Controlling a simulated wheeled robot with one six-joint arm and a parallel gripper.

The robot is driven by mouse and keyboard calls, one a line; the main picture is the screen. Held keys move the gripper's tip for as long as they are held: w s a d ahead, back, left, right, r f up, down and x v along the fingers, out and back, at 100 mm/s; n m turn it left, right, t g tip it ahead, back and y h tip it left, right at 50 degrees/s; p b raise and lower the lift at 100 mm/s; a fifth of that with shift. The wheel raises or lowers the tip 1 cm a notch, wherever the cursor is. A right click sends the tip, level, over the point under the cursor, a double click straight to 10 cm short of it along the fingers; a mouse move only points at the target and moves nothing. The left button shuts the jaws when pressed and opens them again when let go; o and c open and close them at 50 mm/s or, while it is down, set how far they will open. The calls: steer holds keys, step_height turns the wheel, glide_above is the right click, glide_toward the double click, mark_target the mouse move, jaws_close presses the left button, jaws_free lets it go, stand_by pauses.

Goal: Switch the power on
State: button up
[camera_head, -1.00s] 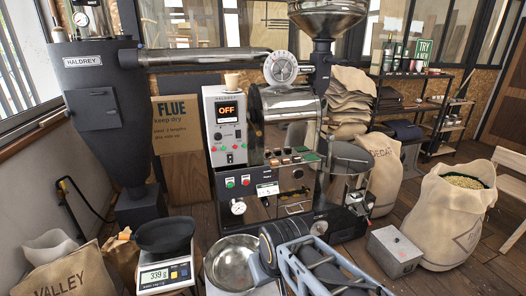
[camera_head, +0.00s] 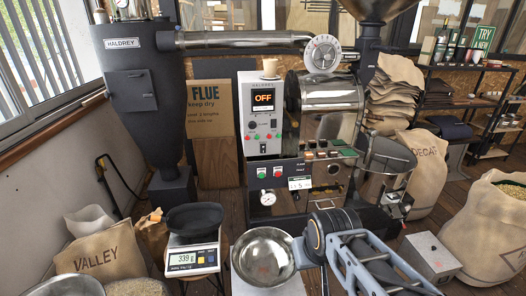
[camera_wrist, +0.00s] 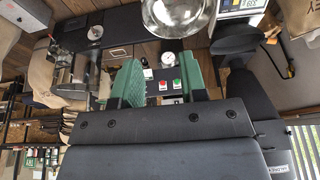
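The roaster's white control box (camera_head: 261,112) stands upright at the centre of the head view, and its orange display (camera_head: 263,98) reads OFF. It carries a dark knob, a small dark switch (camera_head: 274,122) and several small coloured buttons. Below, the machine's front panel has a green button (camera_head: 262,172) and a red button (camera_head: 277,171). The wrist view also shows the green button (camera_wrist: 163,85) and the red button (camera_wrist: 177,84). My gripper (camera_wrist: 157,72) is open and empty, its green fingers apart, with the buttons seen between them. Its fingertips are not clearly visible in the head view.
A metal bowl (camera_head: 265,255) and a scale (camera_head: 193,257) reading 339 g stand in front of the machine. A grey box (camera_head: 430,257) and bean sacks (camera_head: 490,235) are at the right. A VALLEY sack (camera_head: 100,256) is at the left.

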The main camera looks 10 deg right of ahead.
jaws_close()
stand_by(1.5)
